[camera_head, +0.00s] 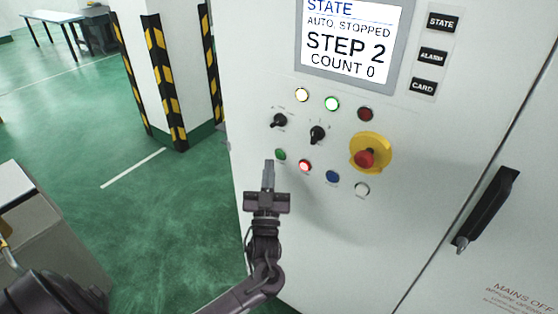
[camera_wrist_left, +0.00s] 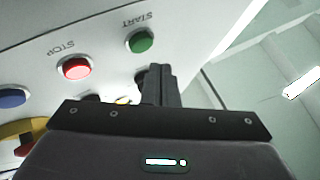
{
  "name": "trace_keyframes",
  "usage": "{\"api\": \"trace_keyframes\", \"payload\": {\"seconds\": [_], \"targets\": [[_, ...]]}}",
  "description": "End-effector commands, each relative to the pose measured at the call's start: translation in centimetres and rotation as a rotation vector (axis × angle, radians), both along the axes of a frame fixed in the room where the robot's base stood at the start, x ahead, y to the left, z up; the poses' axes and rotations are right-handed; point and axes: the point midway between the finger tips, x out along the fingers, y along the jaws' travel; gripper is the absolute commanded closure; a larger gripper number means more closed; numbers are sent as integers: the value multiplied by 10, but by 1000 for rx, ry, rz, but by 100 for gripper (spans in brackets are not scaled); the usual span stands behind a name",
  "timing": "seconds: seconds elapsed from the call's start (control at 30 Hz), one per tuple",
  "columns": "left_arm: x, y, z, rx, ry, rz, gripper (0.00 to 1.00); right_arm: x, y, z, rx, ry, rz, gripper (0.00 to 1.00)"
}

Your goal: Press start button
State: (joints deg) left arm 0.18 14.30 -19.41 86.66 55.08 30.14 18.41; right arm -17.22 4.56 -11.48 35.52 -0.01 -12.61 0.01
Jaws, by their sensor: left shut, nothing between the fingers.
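The green start button (camera_head: 280,154) is at the left end of the lower button row on the cabinet panel. It also shows in the left wrist view (camera_wrist_left: 140,41) under the label START. My left gripper (camera_head: 268,164) is shut and empty, its fingertips just below and left of the button in the head view. In the left wrist view the closed fingers (camera_wrist_left: 157,78) show below the button, with a visible gap between them. I cannot tell the exact distance to the panel. My right gripper is not in view.
The red stop button (camera_head: 305,166) sits just right of the start button, with a blue button (camera_head: 333,177) beyond it. A red emergency knob on a yellow base (camera_head: 371,153) and a screen (camera_head: 350,40) reading AUTO. STOPPED are on the cabinet. A striped pillar (camera_head: 165,80) stands left.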

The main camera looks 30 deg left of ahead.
Motion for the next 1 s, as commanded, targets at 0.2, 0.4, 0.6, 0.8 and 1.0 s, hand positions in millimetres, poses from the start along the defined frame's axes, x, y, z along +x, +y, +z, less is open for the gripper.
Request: {"api": "trace_keyframes", "payload": {"seconds": [0.2, 0.4, 0.6, 0.8, 1.0], "targets": [[10, -1, 0, 0, -1, 0, 100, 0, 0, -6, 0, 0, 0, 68], [10, -1, 1, 0, 0, 0, 100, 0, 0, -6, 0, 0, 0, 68], [10, -1, 1, 0, 0, 0, 100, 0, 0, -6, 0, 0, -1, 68], [10, -1, 1, 0, 0, 0, 100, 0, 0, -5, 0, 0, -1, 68], [10, -1, 1, 0, 0, 0, 100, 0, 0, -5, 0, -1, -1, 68]]}}
